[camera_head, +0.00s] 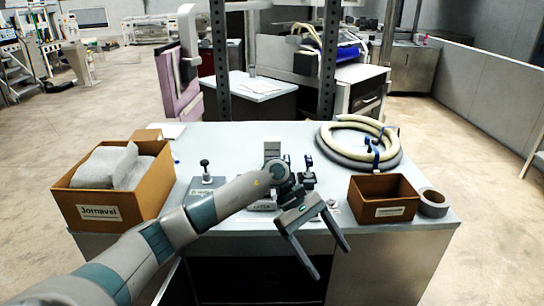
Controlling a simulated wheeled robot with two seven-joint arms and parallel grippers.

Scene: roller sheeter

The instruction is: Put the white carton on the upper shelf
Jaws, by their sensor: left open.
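A small white block-like carton (272,147) stands near the back middle of the grey worktop (240,133), just behind my left wrist, which hides its lower part. My left arm comes in from the lower left and crosses the worktop. My left gripper (331,264) is open and empty, its two fingers apart and pointing down over the front edge. It is nearer to me than the carton and to its right. I cannot make out an upper shelf for certain; a dark open bay (250,280) shows under the worktop. My right gripper is not in view.
A large brown box (155,190) with white wrap stands left, a smaller brown box (383,212) and a tape roll (433,203) right. Coiled hoses (345,150) lie at back right. A knobbed device (205,180) sits left of centre. Dark perforated posts (329,60) rise behind.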

